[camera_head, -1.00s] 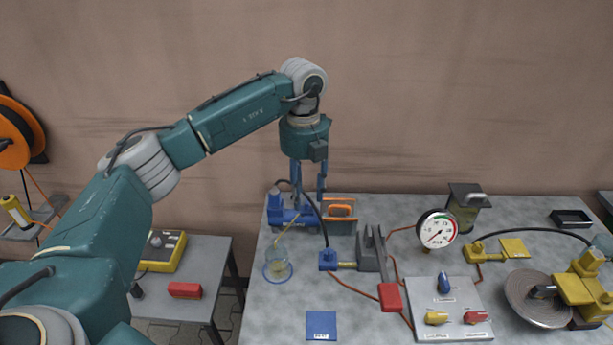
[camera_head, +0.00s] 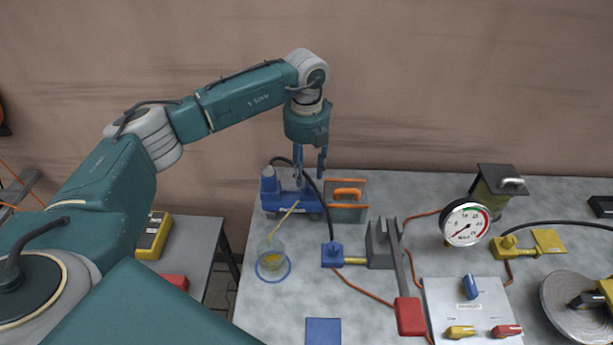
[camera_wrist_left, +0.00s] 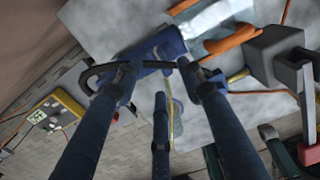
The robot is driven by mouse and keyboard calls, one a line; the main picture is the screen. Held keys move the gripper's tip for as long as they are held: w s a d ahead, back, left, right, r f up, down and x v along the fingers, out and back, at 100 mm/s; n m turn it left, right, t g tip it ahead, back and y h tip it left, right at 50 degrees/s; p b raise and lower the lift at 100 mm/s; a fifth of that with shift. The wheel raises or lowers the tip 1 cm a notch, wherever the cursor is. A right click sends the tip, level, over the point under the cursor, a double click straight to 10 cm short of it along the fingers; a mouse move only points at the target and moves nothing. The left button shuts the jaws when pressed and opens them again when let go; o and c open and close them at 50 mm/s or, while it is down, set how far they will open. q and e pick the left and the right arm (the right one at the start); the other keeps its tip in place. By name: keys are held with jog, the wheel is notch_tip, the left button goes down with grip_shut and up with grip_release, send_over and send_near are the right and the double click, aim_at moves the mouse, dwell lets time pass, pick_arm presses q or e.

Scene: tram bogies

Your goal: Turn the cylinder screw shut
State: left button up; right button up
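A blue cylinder unit (camera_head: 276,198) sits at the back left of the grey workbench (camera_head: 270,310); it also shows in the wrist view (camera_wrist_left: 160,46). I cannot make out its screw, which is small or hidden by my fingers. My left gripper (camera_head: 311,178) points down just over the unit's right part. In the wrist view its fingers (camera_wrist_left: 160,82) are spread apart with no object clearly between them; contact with the unit cannot be told. A thin yellow tube (camera_head: 285,220) runs from the unit to a glass jar (camera_head: 272,258). My right gripper is out of view.
A black hose (camera_head: 318,198) arches beside the fingers to a blue block (camera_head: 333,252). Further right are a red-ended lever (camera_head: 409,316), a pressure gauge (camera_head: 466,223) and a switch panel (camera_head: 472,315).

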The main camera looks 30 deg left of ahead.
aim_at(307, 182)
pick_arm(q)
notch_tip(307, 182, down, 3)
jog(key=shift+w+r, duration=0.1)
jog(key=shift+f+p, duration=0.3)
jog(key=shift+f, duration=0.4)
grip_shut()
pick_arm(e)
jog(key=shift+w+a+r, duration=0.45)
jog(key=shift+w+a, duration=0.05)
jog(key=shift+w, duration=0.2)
